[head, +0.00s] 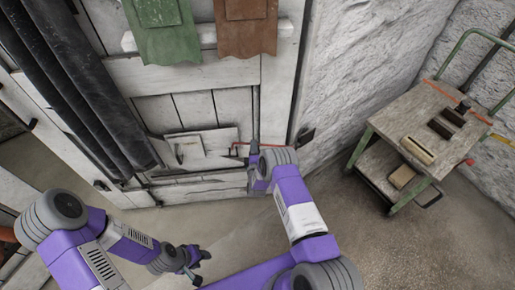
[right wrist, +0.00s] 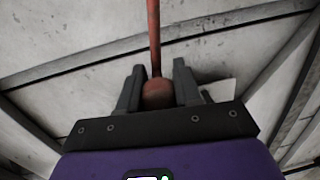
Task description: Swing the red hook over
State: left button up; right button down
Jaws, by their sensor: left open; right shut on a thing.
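The red hook (head: 238,144) shows in the head view as a thin red rod against the whitish plank door, just left of my right gripper (head: 254,148). In the right wrist view the hook's red rod (right wrist: 153,35) runs down from the top edge to a rounded reddish end between the two dark fingers of my right gripper (right wrist: 157,75). That gripper is shut on it. The hook's far end is out of the wrist view. My left gripper (head: 192,268) is open and empty, low over the floor, well apart from the hook.
The plank door (head: 232,105) has green (head: 163,30) and brown (head: 246,28) cloths hanging at its top. Dark rolled tubes (head: 75,80) stand at the left. A cart (head: 415,110) with several blocks stands at the right by a rough white wall. The floor between is clear.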

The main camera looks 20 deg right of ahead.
pick_arm(q)
notch_tip(320, 180, down, 4)
jog(key=b, duration=0.3)
jog(key=shift+f, duration=0.15)
pick_arm(e)
jog(key=f, duration=0.1)
jog(key=f+n, duration=0.2)
jog(key=f, duration=0.1)
jog(key=shift+w+a+f, duration=0.1)
jog(key=shift+a, duration=0.15)
jog(key=c, duration=0.8)
grip_release()
jog(key=shift+f, duration=0.1)
pick_arm(q)
notch_tip(320, 180, up, 2)
jog(key=shift+r+p, duration=0.1)
jog(key=shift+p, duration=0.75)
pick_arm(e)
jog(key=v, duration=0.7)
jog(key=shift+s+a, duration=0.15)
jog(key=shift+s, duration=0.15)
